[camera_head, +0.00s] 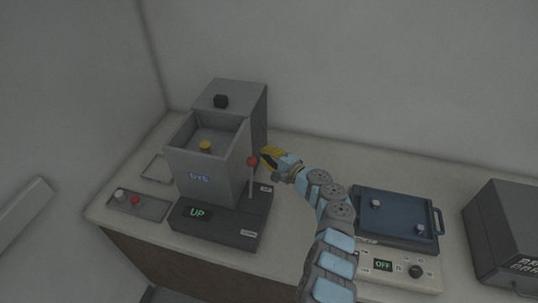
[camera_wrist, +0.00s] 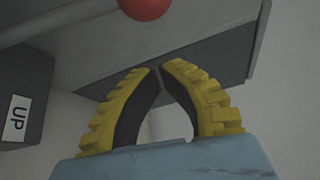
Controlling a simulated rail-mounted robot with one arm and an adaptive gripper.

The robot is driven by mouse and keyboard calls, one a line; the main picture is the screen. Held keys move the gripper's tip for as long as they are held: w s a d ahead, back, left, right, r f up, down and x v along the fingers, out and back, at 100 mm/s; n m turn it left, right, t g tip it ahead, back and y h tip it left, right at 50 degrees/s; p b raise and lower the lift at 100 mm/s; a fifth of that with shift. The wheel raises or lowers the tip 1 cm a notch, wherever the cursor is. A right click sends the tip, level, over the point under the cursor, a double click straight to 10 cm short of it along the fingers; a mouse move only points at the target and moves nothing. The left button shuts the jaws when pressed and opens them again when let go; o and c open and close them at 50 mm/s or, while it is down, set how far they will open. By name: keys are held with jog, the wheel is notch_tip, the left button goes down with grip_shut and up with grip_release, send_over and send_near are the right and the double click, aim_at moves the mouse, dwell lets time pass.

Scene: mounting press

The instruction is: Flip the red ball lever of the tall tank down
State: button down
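The tall grey tank (camera_head: 208,168) stands on a dark base (camera_head: 218,222) whose green display (camera_head: 198,212) reads UP. Its lever, a thin pale rod with a red ball (camera_head: 252,161) on top, stands upright at the tank's right side. My gripper (camera_head: 266,153), with yellow fingers, is just right of the ball. In the wrist view the red ball (camera_wrist: 145,7) is at the top edge, beyond the fingertips and not between them. My gripper's fingertips (camera_wrist: 158,68) are drawn together with nothing held. Whether the gripper touches the ball is not clear.
A white UP label (camera_wrist: 17,118) shows at left in the wrist view. A blue tray (camera_head: 398,218) on a device reading OFF is to the right, and a dark box (camera_head: 505,235) is farther right. A shallow tray (camera_head: 150,207) with small knobs lies at left.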

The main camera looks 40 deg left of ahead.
aim_at(251, 178)
jog(key=shift+s+d+r+p, duration=0.15)
jog(key=shift+s+p, duration=0.3)
jog(key=shift+s, duration=0.1)
jog(key=shift+s+d+r+p, duration=0.1)
jog(key=shift+s+r+p, duration=0.05)
jog(key=shift+s+p, duration=0.4)
jog(key=shift+s+d+r+p, duration=0.15)
jog(key=shift+s+p, duration=0.25)
jog(key=shift+s, duration=0.15)
jog(key=shift+s+f, duration=0.1)
jog(key=shift+s, duration=0.05)
jog(key=shift+s+d+r+b, duration=0.1)
jog(key=shift+s+r+b, duration=0.1)
jog(key=shift+b, duration=0.25)
